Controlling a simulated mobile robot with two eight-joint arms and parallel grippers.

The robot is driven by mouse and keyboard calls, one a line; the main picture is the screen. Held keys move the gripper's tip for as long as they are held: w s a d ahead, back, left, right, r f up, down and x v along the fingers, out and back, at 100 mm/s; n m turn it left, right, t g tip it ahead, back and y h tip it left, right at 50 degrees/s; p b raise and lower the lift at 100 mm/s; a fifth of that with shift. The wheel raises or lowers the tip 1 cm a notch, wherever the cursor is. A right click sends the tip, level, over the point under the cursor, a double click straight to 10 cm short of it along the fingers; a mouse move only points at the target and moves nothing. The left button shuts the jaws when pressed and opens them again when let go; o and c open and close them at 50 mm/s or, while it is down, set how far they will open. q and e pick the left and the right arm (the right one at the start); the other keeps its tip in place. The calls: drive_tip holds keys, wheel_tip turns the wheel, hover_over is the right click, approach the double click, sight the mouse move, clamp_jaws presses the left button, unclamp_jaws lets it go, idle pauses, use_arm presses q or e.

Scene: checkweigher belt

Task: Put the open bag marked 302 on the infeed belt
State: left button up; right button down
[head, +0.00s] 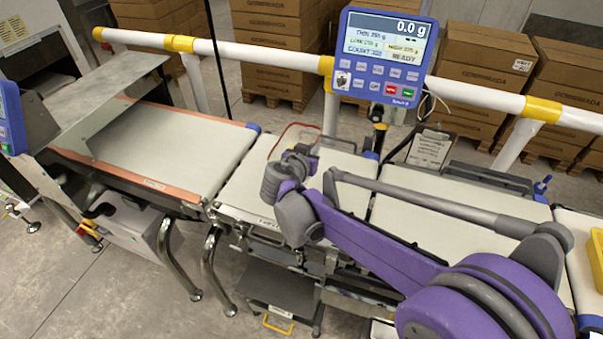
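No bag marked 302 can be made out. My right arm comes in from the lower right, and its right gripper (300,158) is over the short pale belt (247,180) in the middle. The wrist hides most of the fingers, so I cannot tell whether they are open, shut or holding something. A thin curved red line (287,131) shows just beyond the gripper; I cannot tell what it belongs to. A longer pale belt (170,140) with copper-coloured edges lies to the left. The labels on the belt frames are too small to read, so I cannot tell which belt is the infeed. My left gripper is not in view.
A blue display (383,55) reading 0.0 g and READY stands behind the belts, by a white and yellow rail (260,53). Another belt (455,190) lies right, partly behind my arm. A metal hood (110,100) covers part of the left belt. A yellow container (596,255) sits far right. Cartons (275,60) stand behind.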

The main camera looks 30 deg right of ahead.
wheel_tip(320, 180, down, 8)
drive_tip(key=shift+b, duration=0.45)
drive_tip(key=shift+s+r, duration=0.1)
drive_tip(key=c, duration=1.1)
unclamp_jaws()
drive_tip(key=shift+o, duration=0.2)
drive_tip(key=v, duration=1.2)
